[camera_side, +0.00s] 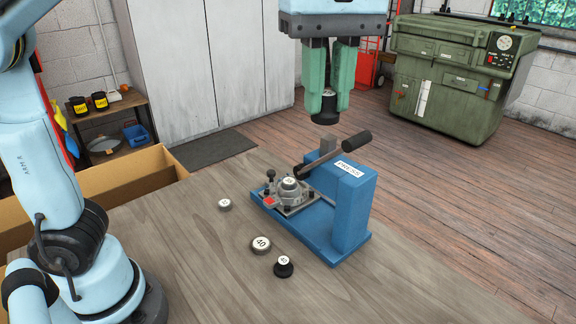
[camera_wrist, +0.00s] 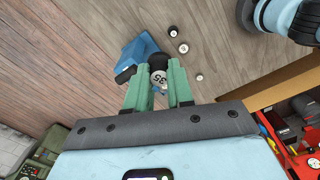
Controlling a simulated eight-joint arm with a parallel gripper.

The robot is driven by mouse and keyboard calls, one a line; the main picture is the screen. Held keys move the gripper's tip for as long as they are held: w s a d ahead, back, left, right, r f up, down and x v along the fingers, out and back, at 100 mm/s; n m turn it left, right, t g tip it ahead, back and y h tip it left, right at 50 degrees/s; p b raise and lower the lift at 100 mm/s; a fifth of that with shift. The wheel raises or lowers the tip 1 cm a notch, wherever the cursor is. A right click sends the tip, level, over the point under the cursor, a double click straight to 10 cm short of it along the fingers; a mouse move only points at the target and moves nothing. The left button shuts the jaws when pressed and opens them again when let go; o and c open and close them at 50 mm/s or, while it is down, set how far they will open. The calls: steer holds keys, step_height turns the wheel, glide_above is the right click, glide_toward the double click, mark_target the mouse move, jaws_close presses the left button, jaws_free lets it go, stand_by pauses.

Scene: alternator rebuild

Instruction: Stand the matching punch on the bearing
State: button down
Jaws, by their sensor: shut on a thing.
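My gripper (camera_side: 328,103) is shut on a dark round punch (camera_side: 328,113), high above the bench behind the press. In the wrist view the punch (camera_wrist: 160,77) shows a white face marked 35 between the green fingers. A round silver part with a white label, apparently the bearing (camera_side: 289,184), sits in the clamp fixture on the base of the blue press (camera_side: 352,205). Its label is too small to read. A second punch (camera_side: 284,268), black with a label that seems to read 40, stands on the bench. The held punch is apart from the bearing.
A disc marked 40 (camera_side: 260,244) and a smaller labelled disc (camera_side: 224,203) lie on the wooden bench (camera_side: 180,250). The press lever (camera_side: 335,154) slants up above the fixture, below my gripper. A cardboard box (camera_side: 110,190) stands at the left.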

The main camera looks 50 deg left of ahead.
steer(key=w+a+f+n, duration=0.1)
steer(key=w+a+n, duration=0.4)
steer(key=a, duration=0.6)
steer(key=w+a+n, duration=0.3)
steer(key=w+a, duration=0.5)
steer(key=a, duration=0.2)
steer(key=f, duration=2.3)
steer(key=shift+a+f, duration=0.1)
steer(key=shift+a, duration=0.1)
steer(key=shift+f, duration=0.25)
steer(key=shift+f, duration=0.35)
steer(key=shift+f, duration=0.8)
steer(key=c, duration=0.9)
jaws_free()
